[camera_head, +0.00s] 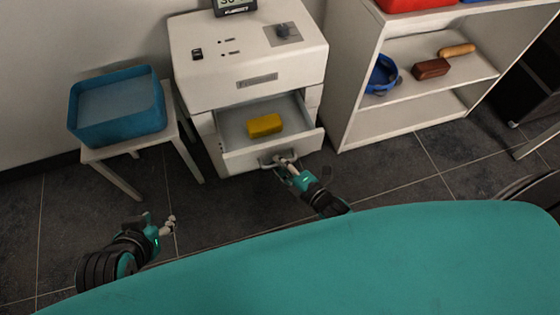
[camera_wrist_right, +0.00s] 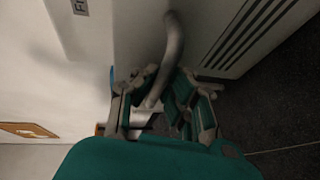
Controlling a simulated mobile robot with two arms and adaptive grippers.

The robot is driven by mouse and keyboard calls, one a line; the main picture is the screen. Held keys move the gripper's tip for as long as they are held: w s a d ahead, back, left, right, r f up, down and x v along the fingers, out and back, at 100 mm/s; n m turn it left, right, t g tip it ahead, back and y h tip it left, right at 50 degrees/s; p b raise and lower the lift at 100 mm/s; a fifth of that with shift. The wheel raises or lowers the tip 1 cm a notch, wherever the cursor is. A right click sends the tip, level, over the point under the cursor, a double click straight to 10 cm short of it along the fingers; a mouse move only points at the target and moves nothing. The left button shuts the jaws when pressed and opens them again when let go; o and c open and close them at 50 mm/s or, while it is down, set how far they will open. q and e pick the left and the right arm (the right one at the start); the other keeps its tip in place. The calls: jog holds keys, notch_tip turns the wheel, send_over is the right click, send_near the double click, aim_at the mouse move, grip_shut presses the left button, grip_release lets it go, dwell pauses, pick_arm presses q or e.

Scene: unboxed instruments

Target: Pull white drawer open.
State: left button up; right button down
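The white drawer (camera_head: 298,142) is pulled out of the white cabinet (camera_head: 190,80), and its inside shows from above. A yellow block (camera_head: 265,125) lies in it. My right gripper (camera_head: 284,161) is at the grey bar handle (camera_head: 268,163) on the drawer front. In the right wrist view the handle (camera_wrist_right: 173,45) runs down between the fingers of the gripper (camera_wrist_right: 158,95), which look closed around it. My left gripper (camera_head: 170,226) hangs over the floor at the lower left, away from the drawer. It appears empty, but its finger gap is too small to judge.
A blue bin (camera_head: 117,108) stands on a small white table (camera_head: 142,146) left of the cabinet. A white shelf (camera_head: 345,110) with a blue strap-like item, a brown item (camera_head: 431,69) and a tan item (camera_head: 457,50) stands to the right. Dark tiled floor in front is free.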

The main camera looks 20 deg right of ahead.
jog(key=c, duration=1.4)
grip_release()
jog(key=v, duration=1.2)
jog(key=shift+r, duration=0.15)
